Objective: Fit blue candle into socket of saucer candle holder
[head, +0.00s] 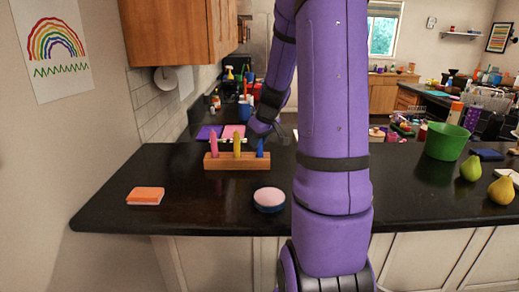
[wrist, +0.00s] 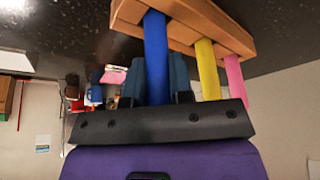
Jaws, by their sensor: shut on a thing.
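The blue candle (head: 260,148) stands in the right end of a wooden block (head: 236,162), beside a yellow candle (head: 237,147) and a pink candle (head: 213,146). My gripper (wrist: 153,78) is shut on the blue candle (wrist: 155,45) in the wrist view, with a finger on each side of it. The candle's far end still meets the block (wrist: 185,22). In the head view my gripper is at the blue candle, partly hidden by my arm. I cannot make out a saucer candle holder for certain; my arm hides part of the counter.
A low round dish (head: 269,200) with a pink top and dark blue side stands front of the block. An orange sponge (head: 146,196) lies at left. A green bucket (head: 446,141) and pears (head: 501,190) are at right. Counter between sponge and dish is clear.

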